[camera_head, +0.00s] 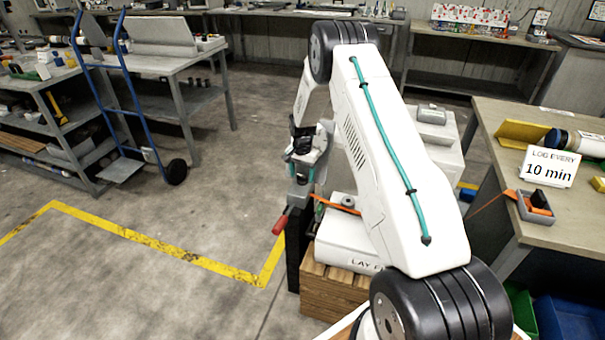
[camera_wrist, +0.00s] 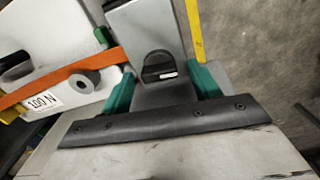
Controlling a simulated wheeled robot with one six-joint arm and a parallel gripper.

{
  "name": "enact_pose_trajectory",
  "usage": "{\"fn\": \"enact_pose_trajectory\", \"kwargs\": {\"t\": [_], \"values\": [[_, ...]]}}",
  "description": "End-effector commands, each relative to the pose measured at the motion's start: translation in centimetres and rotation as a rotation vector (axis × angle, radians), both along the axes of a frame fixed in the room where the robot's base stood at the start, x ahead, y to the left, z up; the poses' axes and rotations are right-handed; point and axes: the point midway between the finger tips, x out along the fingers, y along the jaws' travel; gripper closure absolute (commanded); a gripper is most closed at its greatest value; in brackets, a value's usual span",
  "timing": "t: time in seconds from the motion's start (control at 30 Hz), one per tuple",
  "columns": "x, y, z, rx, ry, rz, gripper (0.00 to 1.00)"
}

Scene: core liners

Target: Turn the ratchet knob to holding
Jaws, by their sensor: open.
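A dark round-topped knob (camera_wrist: 158,67) with a small white mark sits on a grey block (camera_wrist: 140,25) in the wrist view. It appears to be the ratchet knob; I cannot read any position marking. My gripper (camera_wrist: 162,88) is open, its teal fingers on either side of the knob, with a visible gap at each side. I cannot tell whether its tips reach the knob's depth.
An orange strap (camera_wrist: 100,62) runs left from the block past a grey roller (camera_wrist: 83,84) and a "100 N" label (camera_wrist: 45,102). A red handle (camera_head: 280,224) sticks out near my gripper. A wooden crate (camera_head: 330,290) supports the unit.

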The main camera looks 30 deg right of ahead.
Motion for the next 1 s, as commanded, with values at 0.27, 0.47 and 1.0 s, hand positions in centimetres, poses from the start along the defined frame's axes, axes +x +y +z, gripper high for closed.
{"fn": "enact_pose_trajectory", "kwargs": {"t": [0.27, 0.47, 1.0], "values": [[0.00, 0.02, 0.01, 0.000, 0.000, 0.000, 0.66], [0.01, 0.05, 0.02, 0.000, 0.000, 0.006, 0.83], [0.06, 0.07, 0.04, -0.001, -0.001, 0.135, 0.49]]}}
